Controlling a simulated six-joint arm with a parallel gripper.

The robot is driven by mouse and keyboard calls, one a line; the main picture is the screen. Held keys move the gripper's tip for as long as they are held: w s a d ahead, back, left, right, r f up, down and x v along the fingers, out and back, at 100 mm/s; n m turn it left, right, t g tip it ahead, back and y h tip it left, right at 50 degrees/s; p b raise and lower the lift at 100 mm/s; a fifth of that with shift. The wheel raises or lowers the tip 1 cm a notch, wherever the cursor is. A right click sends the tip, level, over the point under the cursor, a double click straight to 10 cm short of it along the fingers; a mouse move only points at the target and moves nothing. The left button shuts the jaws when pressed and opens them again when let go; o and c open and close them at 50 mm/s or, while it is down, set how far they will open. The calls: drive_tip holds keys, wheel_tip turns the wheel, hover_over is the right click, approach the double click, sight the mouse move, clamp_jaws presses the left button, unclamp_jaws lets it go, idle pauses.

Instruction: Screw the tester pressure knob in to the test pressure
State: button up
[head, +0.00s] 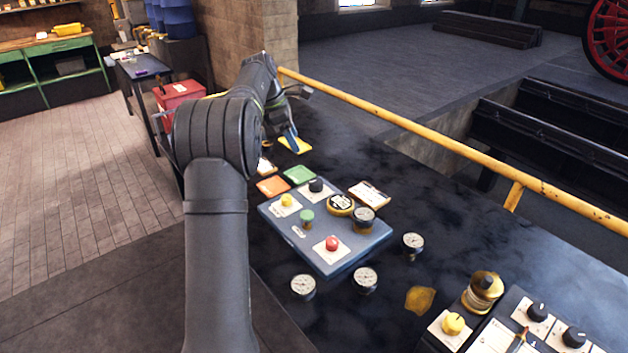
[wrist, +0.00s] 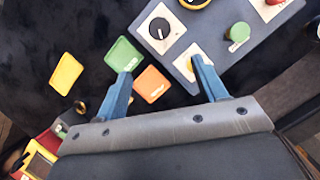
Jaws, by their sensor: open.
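The blue-grey panel (head: 328,258) lies on the dark bench in the head view. Which knob sets the tester pressure I cannot tell. My gripper (wrist: 161,67) is open and empty, its blue fingers spread above the bench beside the panel. In the wrist view the right finger partly covers the yellow knob (wrist: 191,60); the black knob (wrist: 159,28) and green knob (wrist: 238,33) are clear of the fingers.
Orange (head: 273,187) and green (head: 299,175) cards lie beside the panel. Loose gauges (head: 413,242) stand around it. A second panel (head: 505,335) with knobs and a brass part (head: 482,292) are at lower right. A yellow rail (head: 430,135) runs along the bench's far side.

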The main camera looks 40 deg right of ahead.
sight(315, 181)
drive_tip(key=shift+n, duration=0.5)
drive_tip(key=x, duration=1.7)
drive_tip(key=shift+d+f, duration=0.15)
drive_tip(key=shift+f, duration=0.1)
drive_tip(key=c, duration=1)
